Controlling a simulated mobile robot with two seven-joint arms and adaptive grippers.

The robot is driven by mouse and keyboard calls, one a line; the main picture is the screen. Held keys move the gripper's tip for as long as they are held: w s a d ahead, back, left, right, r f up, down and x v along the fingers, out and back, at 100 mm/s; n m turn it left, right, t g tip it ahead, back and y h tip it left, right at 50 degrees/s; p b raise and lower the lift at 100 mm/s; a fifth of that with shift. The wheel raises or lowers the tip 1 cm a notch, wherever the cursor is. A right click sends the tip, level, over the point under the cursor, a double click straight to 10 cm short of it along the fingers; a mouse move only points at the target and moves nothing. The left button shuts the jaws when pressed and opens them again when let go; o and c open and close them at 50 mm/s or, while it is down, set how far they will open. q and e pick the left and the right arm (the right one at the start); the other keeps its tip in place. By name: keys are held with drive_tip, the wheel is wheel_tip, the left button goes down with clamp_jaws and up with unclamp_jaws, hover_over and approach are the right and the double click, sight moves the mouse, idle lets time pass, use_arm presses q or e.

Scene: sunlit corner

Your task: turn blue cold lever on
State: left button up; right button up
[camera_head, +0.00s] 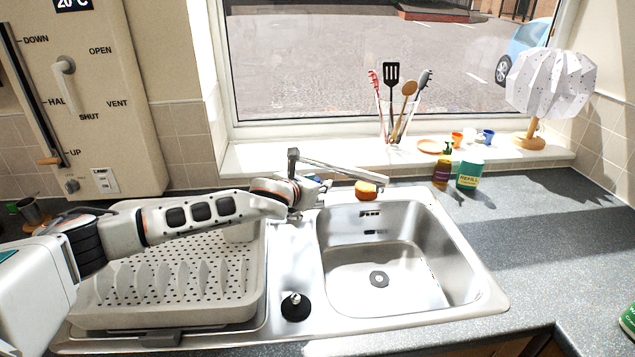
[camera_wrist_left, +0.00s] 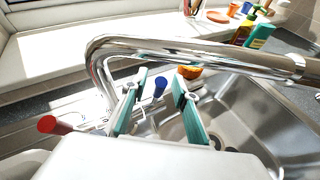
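The blue cold lever (camera_wrist_left: 160,87) shows in the left wrist view as a blue-tipped handle beneath the chrome tap (camera_wrist_left: 200,50). The red lever (camera_wrist_left: 52,125) is to its left, outside my fingers. My left gripper (camera_wrist_left: 158,95) is open, with its two teal-padded fingers apart and the blue tip appearing between them. I cannot tell whether either finger touches it. In the head view my left gripper (camera_head: 305,190) is at the tap base behind the sink, where it largely hides the levers. The tap spout (camera_head: 345,171) reaches right over the basin. My right gripper is not in view.
The steel sink basin (camera_head: 380,255) is empty. A beige drying rack (camera_head: 165,300) lies under my left arm. The right worktop is mostly clear.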

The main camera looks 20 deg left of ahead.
use_arm(q)
drive_tip(key=shift+w+f, duration=0.1)
drive_tip(key=shift+w, duration=0.05)
drive_tip(key=shift+c, duration=0.5)
clamp_jaws()
drive_tip(key=shift+s+d+f, duration=0.1)
drive_tip(key=shift+s+f, duration=0.1)
drive_tip(key=shift+s, duration=0.1)
drive_tip(key=shift+s+d+f+m+t, duration=0.15)
drive_tip(key=shift+s+m+t, duration=0.15)
drive_tip(key=shift+t, duration=0.35)
drive_tip(key=shift+s+d+f+m+t, duration=0.1)
drive_tip(key=shift+s+d+m+t, duration=0.2)
drive_tip(key=shift+t, duration=0.35)
drive_tip(key=shift+a, duration=0.15)
drive_tip(key=shift+o, duration=0.5)
unclamp_jaws()
drive_tip(key=shift+r, duration=0.1)
